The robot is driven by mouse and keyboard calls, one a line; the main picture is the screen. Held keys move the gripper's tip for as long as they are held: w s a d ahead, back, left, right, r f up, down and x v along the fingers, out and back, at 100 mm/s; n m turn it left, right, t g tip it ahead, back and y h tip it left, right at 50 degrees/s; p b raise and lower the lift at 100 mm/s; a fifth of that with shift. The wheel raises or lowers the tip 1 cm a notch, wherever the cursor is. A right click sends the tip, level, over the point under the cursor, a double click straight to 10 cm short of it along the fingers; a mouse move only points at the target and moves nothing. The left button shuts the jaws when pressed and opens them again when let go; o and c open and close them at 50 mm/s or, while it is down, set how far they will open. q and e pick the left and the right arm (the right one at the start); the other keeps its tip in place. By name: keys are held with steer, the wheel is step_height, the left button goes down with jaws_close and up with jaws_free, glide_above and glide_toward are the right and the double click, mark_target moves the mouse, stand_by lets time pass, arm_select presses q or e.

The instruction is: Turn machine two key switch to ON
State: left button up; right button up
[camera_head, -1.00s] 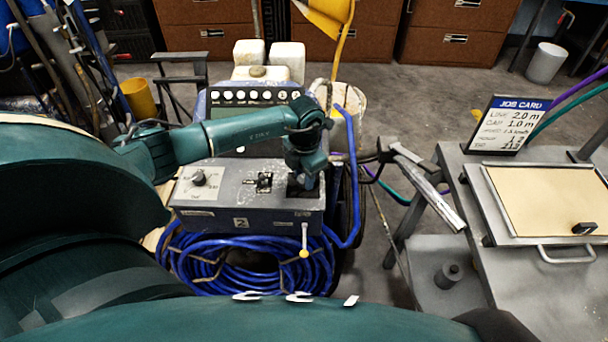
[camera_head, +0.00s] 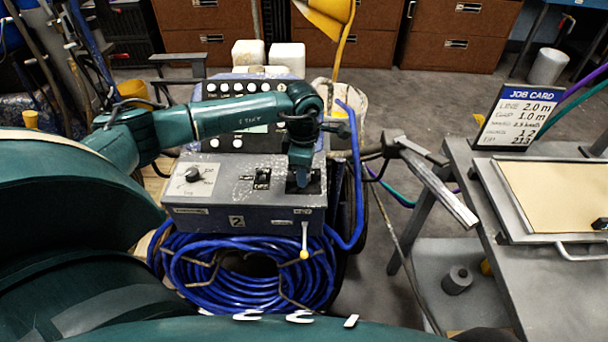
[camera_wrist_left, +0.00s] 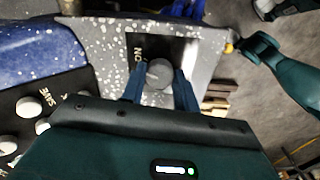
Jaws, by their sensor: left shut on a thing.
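Machine two's grey control box (camera_head: 236,222) carries a "2" label and stands in front of me. The key switch (camera_wrist_left: 159,73) shows in the left wrist view as a round grey knob in a dark recess, with an "ON" mark beside it. My left gripper (camera_head: 300,182) reaches down onto the right end of the box top. In the left wrist view its two blue fingers (camera_wrist_left: 160,88) are shut on the key switch, one on each side. In the head view the gripper hides most of the switch. My right gripper is not clearly in the head view.
A dial (camera_head: 192,176) and a small black switch (camera_head: 262,178) sit left of the gripper on the box. A yellow-tipped lever (camera_head: 304,240) hangs in front. Coiled blue hose (camera_head: 235,270) lies below. A bench with a job card (camera_head: 518,117) stands right.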

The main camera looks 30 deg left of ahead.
arm_select(q)
steer(key=shift+m+b, duration=0.6)
steer(key=shift+m, duration=0.6)
steer(key=o, duration=1)
steer(key=shift+c, duration=0.2)
step_height(320, 180, up, 13)
steer(key=shift+s+r, duration=0.15)
steer(key=shift+s, duration=0.05)
